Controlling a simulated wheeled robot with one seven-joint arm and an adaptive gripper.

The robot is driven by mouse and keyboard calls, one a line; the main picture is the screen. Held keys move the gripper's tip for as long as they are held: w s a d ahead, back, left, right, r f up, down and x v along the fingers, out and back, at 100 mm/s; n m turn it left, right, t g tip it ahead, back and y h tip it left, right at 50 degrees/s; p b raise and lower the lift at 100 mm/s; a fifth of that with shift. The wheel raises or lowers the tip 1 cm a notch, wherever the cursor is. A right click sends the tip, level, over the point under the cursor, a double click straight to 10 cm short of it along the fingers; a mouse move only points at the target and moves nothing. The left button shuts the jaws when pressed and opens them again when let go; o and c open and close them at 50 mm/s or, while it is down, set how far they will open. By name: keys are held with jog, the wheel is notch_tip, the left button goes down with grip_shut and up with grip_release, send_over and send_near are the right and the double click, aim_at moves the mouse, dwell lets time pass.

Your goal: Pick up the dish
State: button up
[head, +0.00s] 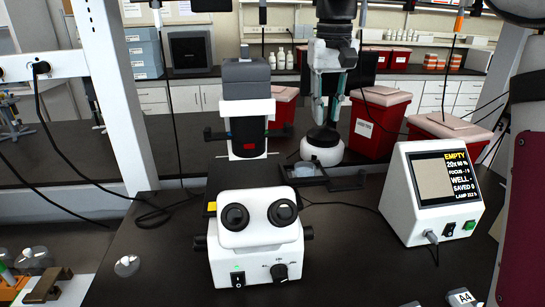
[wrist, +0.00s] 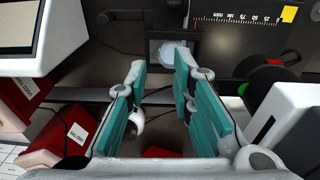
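A clear round dish (head: 305,170) sits at the right side of the microscope stage, by a dark bracket. In the wrist view the pale, see-through dish (wrist: 172,51) shows just beyond the fingertips. My gripper (head: 326,118) hangs above and behind it in the head view, teal fingers pointing down. In the wrist view my gripper (wrist: 160,72) has its fingers apart with nothing between them. The dish is not touched, as far as I can see. Its far details are too small to tell.
The microscope (head: 255,235) stands at centre. A display box (head: 432,195) reading EMPTY stands right. A white round-based device (head: 322,151) stands below my gripper. Red bins (head: 375,120) are behind. Another clear dish (head: 127,265) lies on the bench at left. Cables cross the bench.

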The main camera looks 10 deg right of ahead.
send_over(305, 170)
jog(key=s+d, duration=0.1)
jog(key=d, duration=0.1)
notch_tip(305, 170, down, 2)
jog(key=shift+g, duration=0.4)
notch_tip(305, 170, down, 14)
jog(key=shift+a+f+p, duration=0.1)
jog(key=shift+a+p, duration=0.05)
jog(key=shift+p, duration=0.95)
grip_shut()
